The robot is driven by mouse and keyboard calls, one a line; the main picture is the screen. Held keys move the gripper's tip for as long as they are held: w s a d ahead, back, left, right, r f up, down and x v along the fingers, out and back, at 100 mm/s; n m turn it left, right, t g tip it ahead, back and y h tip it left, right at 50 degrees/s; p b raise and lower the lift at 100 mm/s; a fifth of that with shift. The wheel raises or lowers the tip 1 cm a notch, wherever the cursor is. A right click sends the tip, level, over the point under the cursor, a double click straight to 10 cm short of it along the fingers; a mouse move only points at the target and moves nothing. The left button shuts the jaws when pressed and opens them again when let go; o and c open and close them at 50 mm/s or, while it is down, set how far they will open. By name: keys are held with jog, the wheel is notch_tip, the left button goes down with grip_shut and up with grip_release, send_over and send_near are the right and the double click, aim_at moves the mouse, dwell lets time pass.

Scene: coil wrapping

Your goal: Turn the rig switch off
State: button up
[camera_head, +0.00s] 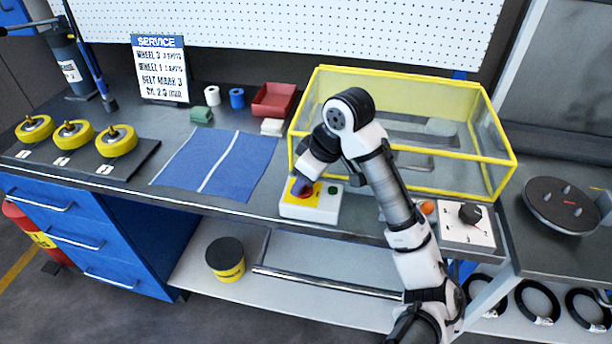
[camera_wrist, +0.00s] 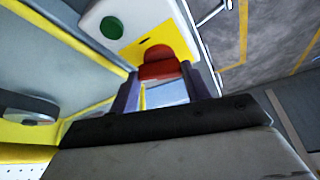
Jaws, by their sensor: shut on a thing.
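A white switch box (camera_head: 310,213) with a yellow plate (camera_head: 289,197) stands at the front of the grey bench. It has a green button (camera_head: 333,190) on its right side and a red button on the yellow plate. In the wrist view the red button (camera_wrist: 158,62) lies between the two fingers of my gripper (camera_wrist: 160,76), which is shut on it; the green button (camera_wrist: 112,28) is beside it. In the head view my gripper (camera_head: 303,184) points down over the box and largely hides the red button.
A yellow-framed clear enclosure (camera_head: 460,157) stands right behind the box. A panel with a black knob (camera_head: 469,214) and an orange button (camera_head: 428,207) is to the right. A blue mat (camera_head: 240,172) and yellow wheels (camera_head: 116,141) lie to the left.

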jog(key=shift+w+n+g+p, duration=0.1)
jog(key=shift+n+g+p, duration=0.5)
jog(key=shift+n, duration=1.3)
jog(key=shift+y, duration=0.3)
jog(key=o, duration=1)
jog(key=shift+r, duration=0.1)
jog(key=w+b+v, duration=0.1)
jog(key=b+v, duration=0.1)
jog(key=v, duration=1.1)
jog(key=shift+s+r, duration=0.3)
jog(key=shift+r, duration=0.05)
